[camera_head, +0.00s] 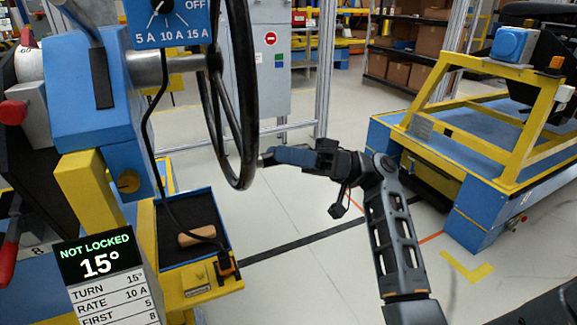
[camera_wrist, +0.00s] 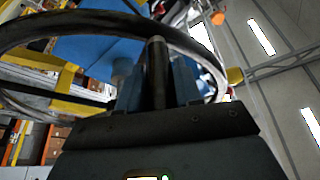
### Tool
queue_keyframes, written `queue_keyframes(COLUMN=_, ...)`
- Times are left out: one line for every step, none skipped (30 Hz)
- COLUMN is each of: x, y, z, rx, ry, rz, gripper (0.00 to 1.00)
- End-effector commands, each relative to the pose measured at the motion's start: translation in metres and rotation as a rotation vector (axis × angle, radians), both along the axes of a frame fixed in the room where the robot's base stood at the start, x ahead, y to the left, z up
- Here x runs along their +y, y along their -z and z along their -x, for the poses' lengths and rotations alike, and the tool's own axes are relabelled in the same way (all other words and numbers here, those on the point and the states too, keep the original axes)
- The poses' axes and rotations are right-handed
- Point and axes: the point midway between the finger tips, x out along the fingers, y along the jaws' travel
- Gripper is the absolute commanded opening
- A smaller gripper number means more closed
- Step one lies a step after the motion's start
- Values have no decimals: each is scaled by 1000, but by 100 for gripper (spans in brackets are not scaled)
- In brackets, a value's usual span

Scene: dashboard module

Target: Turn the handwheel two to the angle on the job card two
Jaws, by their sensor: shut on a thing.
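The handwheel (camera_head: 249,105) is a black ring with spokes, seen nearly edge-on on a grey shaft from the blue housing (camera_head: 90,95). Its rim (camera_wrist: 95,18) arcs across the top of the wrist view. My gripper (camera_head: 275,156) is at the wheel's lower right side, its blue fingers shut on the wheel's dark handle (camera_wrist: 157,75). The handle stands upright between the fingers in the wrist view. The card display (camera_head: 100,268) at lower left reads NOT LOCKED, 15°, above TURN 15°, RATE 10 A and FIRST 5. Its lower lines are cut off.
A blue dial box (camera_head: 168,22) marked OFF, 5 A, 10 A, 15 A is at the top. A black-lined tray (camera_head: 228,240) holds a brown-handled tool (camera_head: 197,236). A yellow-framed cart (camera_head: 480,215) stands at right. Open floor lies between.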

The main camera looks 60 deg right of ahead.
Motion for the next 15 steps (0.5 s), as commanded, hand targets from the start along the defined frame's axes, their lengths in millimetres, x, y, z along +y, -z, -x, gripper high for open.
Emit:
queue_keyframes(x=-1, y=7, z=-1, rx=-9, ry=0, rz=6, gripper=0)
queue_keyframes(x=-1, y=8, z=-2, rx=-13, ry=0, rz=9, gripper=0)
queue_keyframes(x=-2, y=9, z=-2, rx=-18, ry=0, rz=12, gripper=0)
queue_keyframes(x=-2, y=10, z=-3, rx=-22, ry=0, rz=15, gripper=0)
queue_keyframes(x=-3, y=10, z=-3, rx=-25, ry=0, rz=17, gripper=0)
queue_keyframes(x=-3, y=11, z=-4, rx=-29, ry=0, rz=19, gripper=0)
queue_keyframes(x=-3, y=11, z=-4, rx=-30, ry=0, rz=21, gripper=0)
queue_keyframes(x=-3, y=11, z=-4, rx=-33, ry=0, rz=22, gripper=0)
queue_keyframes(x=-3, y=11, z=-4, rx=-35, ry=0, rz=24, gripper=0)
queue_keyframes(x=-4, y=11, z=-5, rx=-36, ry=0, rz=24, gripper=0)
queue_keyframes(x=-4, y=11, z=-5, rx=-36, ry=1, rz=25, gripper=0)
queue_keyframes(x=-4, y=11, z=-5, rx=-37, ry=0, rz=26, gripper=0)
queue_keyframes(x=-4, y=11, z=-5, rx=-38, ry=1, rz=26, gripper=0)
queue_keyframes(x=-4, y=11, z=-5, rx=-38, ry=1, rz=26, gripper=0)
queue_keyframes(x=-4, y=11, z=-5, rx=-38, ry=1, rz=26, gripper=0)
